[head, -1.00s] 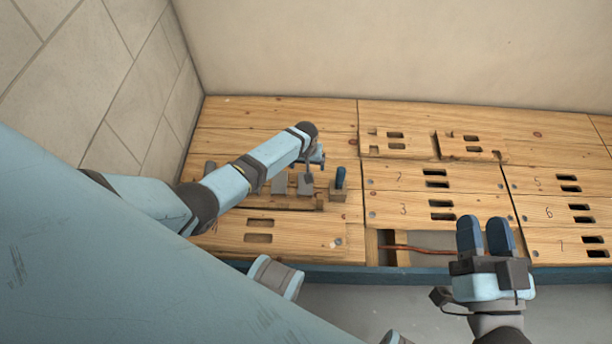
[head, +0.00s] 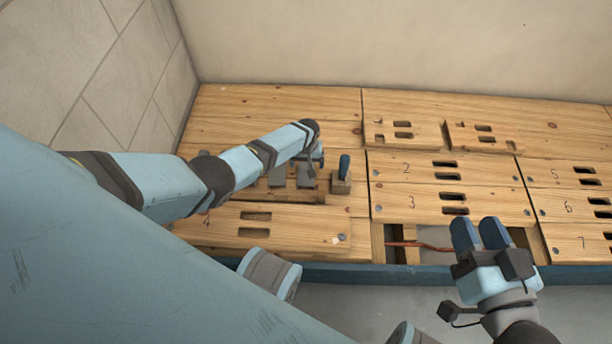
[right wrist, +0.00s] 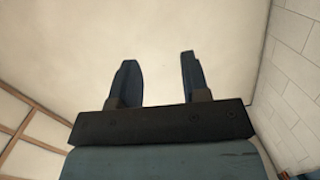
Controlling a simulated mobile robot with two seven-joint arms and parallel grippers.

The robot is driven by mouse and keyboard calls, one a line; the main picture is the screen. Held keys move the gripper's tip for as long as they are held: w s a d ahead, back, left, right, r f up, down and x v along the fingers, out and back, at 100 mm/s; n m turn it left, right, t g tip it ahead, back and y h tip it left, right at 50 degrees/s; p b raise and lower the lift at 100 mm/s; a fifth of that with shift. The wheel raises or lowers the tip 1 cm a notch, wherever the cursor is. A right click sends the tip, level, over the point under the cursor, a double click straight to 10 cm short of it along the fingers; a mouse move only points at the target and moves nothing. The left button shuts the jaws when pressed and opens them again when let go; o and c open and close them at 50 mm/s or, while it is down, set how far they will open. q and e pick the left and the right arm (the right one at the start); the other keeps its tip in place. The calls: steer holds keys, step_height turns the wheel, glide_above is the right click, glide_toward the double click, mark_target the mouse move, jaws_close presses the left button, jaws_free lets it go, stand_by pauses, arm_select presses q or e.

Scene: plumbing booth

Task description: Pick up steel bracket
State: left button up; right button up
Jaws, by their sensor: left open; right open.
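Two small grey metal-looking pieces, one at the left (head: 277,175) and one at the right (head: 306,176), stand side by side in a wooden holder on the floor boards. I cannot tell for sure which is the steel bracket. My left gripper (head: 314,158) hangs just above and behind the right grey piece; its fingers are small and partly hidden by its wrist. My right gripper (head: 478,222) is open and empty, over the front edge of the boards. Its two spread fingers also show in the right wrist view (right wrist: 157,62), with nothing between them.
A blue-handled tool (head: 344,167) stands in a wooden block right of the grey pieces. Numbered, slotted floor panels (head: 415,172) lie to the right. A reddish pipe (head: 420,245) shows in an open gap near my right gripper. Walls stand at the left and back.

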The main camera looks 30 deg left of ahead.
mark_target(306, 169)
arm_select(q)
step_height(306, 169, down, 3)
steer(key=shift+a+f+b, duration=0.1)
steer(key=shift+b, duration=0.75)
steer(key=shift+f, duration=0.25)
arm_select(e)
steer(key=shift+w+d+r+n+t, duration=0.1)
steer(key=shift+w+d+n+t, duration=0.2)
steer(key=shift+w+n, duration=0.15)
steer(key=shift+w+d+r+n+t, duration=0.15)
steer(key=shift+w+n+t, duration=0.15)
steer(key=shift+w+n, duration=0.15)
arm_select(q)
steer(key=c, duration=1.1)
arm_select(e)
steer(key=shift+f, duration=0.1)
arm_select(q)
steer(key=shift+r, duration=0.15)
